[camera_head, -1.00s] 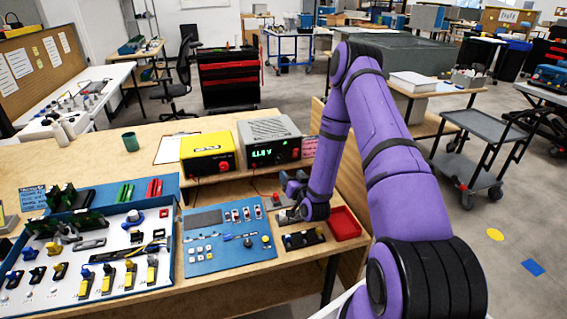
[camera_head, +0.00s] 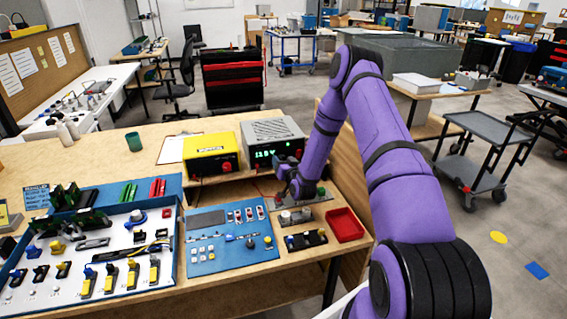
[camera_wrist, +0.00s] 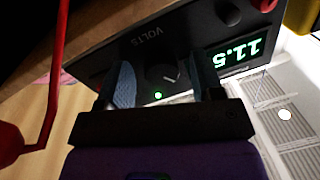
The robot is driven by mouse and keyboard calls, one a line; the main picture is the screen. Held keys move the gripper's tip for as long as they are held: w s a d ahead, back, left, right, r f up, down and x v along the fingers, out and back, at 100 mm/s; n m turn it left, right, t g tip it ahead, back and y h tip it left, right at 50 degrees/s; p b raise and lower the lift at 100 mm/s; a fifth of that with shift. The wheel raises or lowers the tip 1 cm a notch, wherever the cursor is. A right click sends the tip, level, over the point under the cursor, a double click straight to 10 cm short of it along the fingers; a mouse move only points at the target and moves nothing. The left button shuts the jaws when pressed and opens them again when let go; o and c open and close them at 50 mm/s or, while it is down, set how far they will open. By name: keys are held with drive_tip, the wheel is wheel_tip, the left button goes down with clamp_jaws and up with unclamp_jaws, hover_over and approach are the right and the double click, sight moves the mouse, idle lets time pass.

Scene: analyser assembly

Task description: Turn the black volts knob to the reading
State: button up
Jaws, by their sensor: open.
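The grey power supply (camera_head: 270,131) stands at the back of the bench, its green display (camera_head: 264,154) lit. In the wrist view its dark front panel is tilted and carries the word VOLTS. The black volts knob (camera_wrist: 160,73) with a pale pointer mark sits between the two blue fingers of my gripper (camera_wrist: 164,80). The gripper is open, one finger on each side of the knob; I cannot tell whether they touch it. The display (camera_wrist: 236,55) shows large green digits, partly cut by a finger, and I cannot read them surely. In the head view my wrist hides the knob.
A yellow instrument (camera_head: 210,153) stands left of the power supply. A red tray (camera_head: 344,225) and a blue control panel (camera_head: 215,258) lie on the bench in front. A second black knob (camera_wrist: 229,14) and a red lead (camera_wrist: 57,75) are near my gripper.

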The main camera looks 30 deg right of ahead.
drive_tip(key=shift+c, duration=0.4)
drive_tip(key=c, duration=0.8)
drive_tip(key=shift+c, duration=0.2)
drive_tip(key=shift+m, duration=0.4)
drive_tip(key=shift+a+m+h, duration=0.1)
drive_tip(key=shift+m+h, duration=0.3)
drive_tip(key=shift+m, duration=3.45)
drive_tip(key=shift+a+m+h, duration=0.1)
drive_tip(key=shift+m+h, duration=0.3)
drive_tip(key=shift+m, duration=3.4)
drive_tip(key=shift+a+m+h, duration=0.1)
drive_tip(key=shift+m+h, duration=0.3)
drive_tip(key=shift+m, duration=3.45)
